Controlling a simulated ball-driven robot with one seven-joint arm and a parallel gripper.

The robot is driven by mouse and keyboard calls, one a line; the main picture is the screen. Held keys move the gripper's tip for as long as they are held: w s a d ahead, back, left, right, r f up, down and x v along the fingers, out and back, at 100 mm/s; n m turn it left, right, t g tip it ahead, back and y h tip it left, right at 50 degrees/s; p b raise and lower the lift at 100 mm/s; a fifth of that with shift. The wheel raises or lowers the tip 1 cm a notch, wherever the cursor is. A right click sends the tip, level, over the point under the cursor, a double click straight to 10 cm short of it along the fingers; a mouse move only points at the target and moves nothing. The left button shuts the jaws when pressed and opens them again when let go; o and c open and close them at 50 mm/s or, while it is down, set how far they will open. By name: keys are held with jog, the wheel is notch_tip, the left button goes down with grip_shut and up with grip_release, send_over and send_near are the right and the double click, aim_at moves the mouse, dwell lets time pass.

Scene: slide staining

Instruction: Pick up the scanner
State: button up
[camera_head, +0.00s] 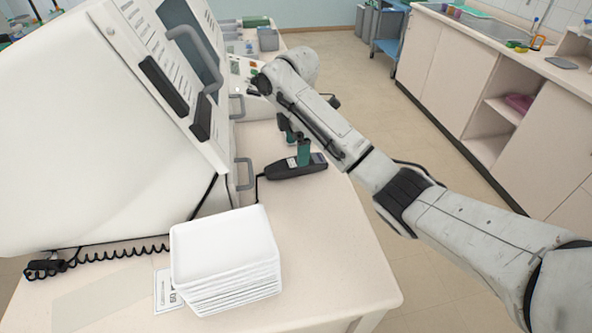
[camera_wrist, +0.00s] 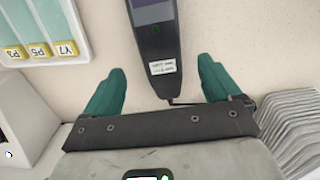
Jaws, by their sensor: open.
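The scanner (camera_head: 284,170) is a dark handheld device lying on the table in the head view, beside the large white machine. In the wrist view the scanner (camera_wrist: 157,48) lies ahead, with a grey screen and a white label. A dark cord leaves its near end. My gripper (camera_head: 303,150) is just over the scanner in the head view, where my arm partly hides it. In the wrist view my gripper (camera_wrist: 158,85) is open, with one green finger on each side of the scanner's near end and gaps between. Contact cannot be seen.
A stack of white trays (camera_head: 224,255) stands at the table's front. The white machine (camera_head: 90,130) with its handles fills the left. A coiled black cord (camera_head: 110,254) lies by its base. A rack with yellow-labelled slots (camera_wrist: 40,25) is beside the scanner. Bare tabletop (camera_head: 325,240) lies at right.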

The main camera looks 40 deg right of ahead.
aim_at(296, 167)
jog(key=shift+f+b, duration=0.3)
jog(key=shift+f, duration=2.3)
jog(key=c, duration=1.3)
